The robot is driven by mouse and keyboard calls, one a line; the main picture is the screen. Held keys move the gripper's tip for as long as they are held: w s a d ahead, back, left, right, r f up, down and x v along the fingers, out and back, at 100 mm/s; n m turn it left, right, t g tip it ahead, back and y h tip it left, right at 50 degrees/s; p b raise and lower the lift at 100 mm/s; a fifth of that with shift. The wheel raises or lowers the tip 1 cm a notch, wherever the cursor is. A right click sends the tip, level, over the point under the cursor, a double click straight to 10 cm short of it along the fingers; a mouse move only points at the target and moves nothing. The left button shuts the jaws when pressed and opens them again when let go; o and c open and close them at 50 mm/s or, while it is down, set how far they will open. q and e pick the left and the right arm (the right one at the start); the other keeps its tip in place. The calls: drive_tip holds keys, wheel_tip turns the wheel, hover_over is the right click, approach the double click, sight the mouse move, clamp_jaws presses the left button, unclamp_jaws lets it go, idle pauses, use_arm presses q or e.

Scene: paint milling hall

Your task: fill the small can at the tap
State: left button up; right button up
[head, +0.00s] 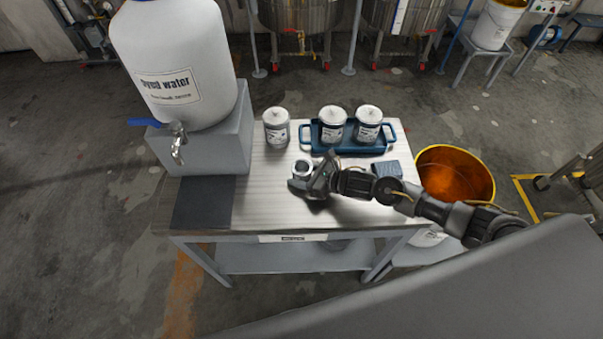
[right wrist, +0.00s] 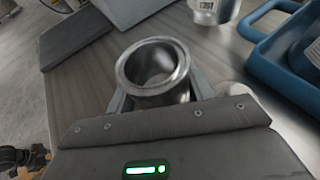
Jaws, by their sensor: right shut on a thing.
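The small can (head: 301,170) is an open-topped metal can on the bench, right of the dark mat. My right gripper (head: 312,179) is shut on it from the right. In the right wrist view the can (right wrist: 154,72) stands between the fingers, its mouth open and its inside looking empty. The tap (head: 178,145) is on the front of a white "Dyed water" tank (head: 170,60), with a blue lever (head: 146,122). The tank sits on a grey block (head: 222,150) to the left, and the tap is apart from the can. My left gripper is not in view.
A dark mat (head: 203,202) lies below the tap. A lidded can (head: 277,127) stands behind the small can; a blue tray (head: 348,148) holds two more. A blue-grey cloth or sponge (head: 388,169) lies at right. An orange-lined bucket (head: 454,175) stands beyond the bench's right edge.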

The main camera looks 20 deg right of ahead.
sight(295, 168)
drive_tip(key=shift+r, duration=0.15)
drive_tip(key=shift+r+b, duration=0.3)
drive_tip(key=shift+b, duration=0.05)
drive_tip(key=r, duration=0.1)
drive_tip(key=r+b, duration=0.1)
drive_tip(key=shift+s+d+r, duration=0.1)
drive_tip(key=shift+s+r, duration=0.15)
drive_tip(key=shift+r, duration=0.05)
drive_tip(key=s+d+r+b, duration=0.3)
drive_tip(key=s+r+b, duration=0.2)
drive_tip(key=s+r, duration=0.4)
drive_tip(key=s, duration=0.4)
drive_tip(key=shift+r, duration=0.25)
